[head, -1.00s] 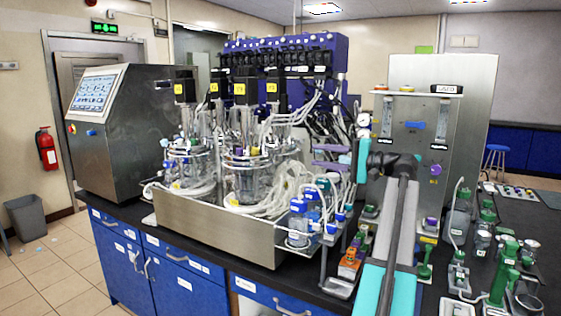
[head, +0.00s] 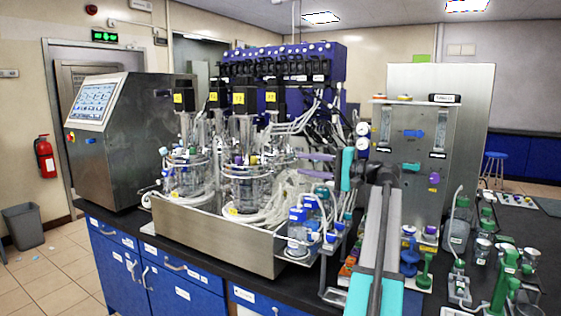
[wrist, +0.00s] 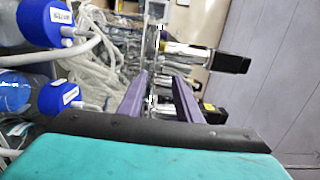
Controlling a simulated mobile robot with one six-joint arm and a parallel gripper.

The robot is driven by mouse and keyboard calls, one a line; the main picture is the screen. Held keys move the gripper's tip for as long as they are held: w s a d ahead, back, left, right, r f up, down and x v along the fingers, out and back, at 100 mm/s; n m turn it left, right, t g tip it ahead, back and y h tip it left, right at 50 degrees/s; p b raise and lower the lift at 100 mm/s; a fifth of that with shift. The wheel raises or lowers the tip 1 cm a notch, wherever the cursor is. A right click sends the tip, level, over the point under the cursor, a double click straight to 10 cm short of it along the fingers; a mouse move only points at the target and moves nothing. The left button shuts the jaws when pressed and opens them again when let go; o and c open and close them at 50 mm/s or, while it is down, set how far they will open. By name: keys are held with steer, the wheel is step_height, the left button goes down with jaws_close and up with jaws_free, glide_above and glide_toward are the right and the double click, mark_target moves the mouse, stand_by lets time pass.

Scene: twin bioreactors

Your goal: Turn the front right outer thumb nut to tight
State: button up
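The front right glass vessel (head: 244,188) stands in the steel tray, under a black motor with a yellow label (head: 245,99). Its thumb nuts are too small to make out in the head view. My gripper (head: 303,165) is to the right of this vessel, its two purple fingers pointing left and apart, with nothing between them. In the wrist view my gripper (wrist: 162,79) shows open, with a gap between the fingers. Beyond the fingertips are metal fittings and a metal cylinder with a black motor (wrist: 231,62). I cannot pick out the outer thumb nut there.
Loose white tubing (wrist: 98,48) lies near the fingers. A steel panel with flow tubes (head: 462,135) stands to the right. The steel tray wall (head: 215,240) runs along the front.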

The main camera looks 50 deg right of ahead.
mark_target(276, 160)
steer(key=p+x, duration=0.1)
steer(key=x, duration=0.8)
steer(key=shift+w+a, duration=0.1)
steer(key=shift+w, duration=0.15)
jaws_close()
